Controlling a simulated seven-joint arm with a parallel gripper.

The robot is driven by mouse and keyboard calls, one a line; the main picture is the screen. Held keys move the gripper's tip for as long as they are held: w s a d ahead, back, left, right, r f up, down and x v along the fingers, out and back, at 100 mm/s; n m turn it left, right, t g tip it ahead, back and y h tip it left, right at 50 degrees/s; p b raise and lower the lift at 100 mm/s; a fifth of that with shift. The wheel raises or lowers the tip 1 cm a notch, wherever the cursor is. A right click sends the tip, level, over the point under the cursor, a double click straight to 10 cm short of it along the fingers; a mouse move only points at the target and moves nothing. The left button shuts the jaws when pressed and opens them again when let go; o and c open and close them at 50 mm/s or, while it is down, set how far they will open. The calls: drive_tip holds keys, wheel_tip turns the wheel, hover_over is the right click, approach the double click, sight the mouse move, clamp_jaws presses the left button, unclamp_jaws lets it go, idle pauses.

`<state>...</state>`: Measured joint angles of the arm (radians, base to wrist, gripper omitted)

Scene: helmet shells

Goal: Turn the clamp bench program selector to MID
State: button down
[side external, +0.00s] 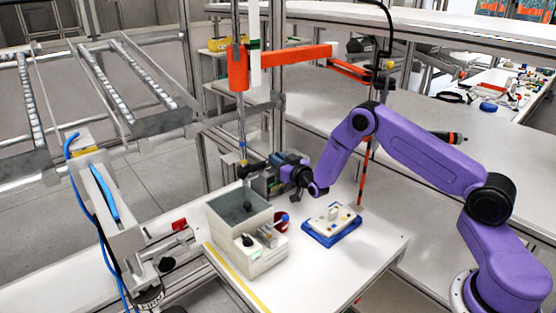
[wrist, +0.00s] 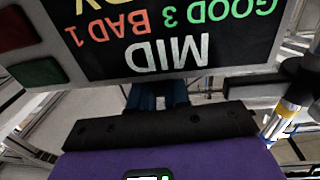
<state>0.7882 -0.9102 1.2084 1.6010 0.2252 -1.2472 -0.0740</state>
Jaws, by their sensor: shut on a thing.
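The clamp bench panel (wrist: 170,30) fills the top of the wrist view, upside down. Its dark screen reads MID in white, GOOD 3 in green and BAD 1 in orange, with a yellow line cut off at the edge. My gripper (wrist: 157,92) reaches under the panel's edge with its blue fingers close together, shut on the program selector, which the panel and fingers hide. In the side view my gripper (side external: 281,172) is at the small grey bench unit (side external: 258,186) behind the grey bin; the contact is too small to make out.
A red button (wrist: 14,28) and a green button (wrist: 35,72) sit beside the screen. The open grey bin (side external: 226,222) stands in front of the unit. A blue-based fixture (side external: 331,226) lies on the white table, whose right front is clear. An orange bracket (side external: 290,55) hangs above.

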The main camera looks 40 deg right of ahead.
drive_tip(key=shift+m+g+h, duration=0.5)
drive_tip(key=shift+m+h, duration=1)
drive_tip(key=shift+h, duration=0.8)
drive_tip(key=c, duration=1.2)
unclamp_jaws()
drive_tip(key=v, duration=1.7)
drive_tip(key=shift+s+a, duration=0.1)
drive_tip(key=shift+s, duration=0.1)
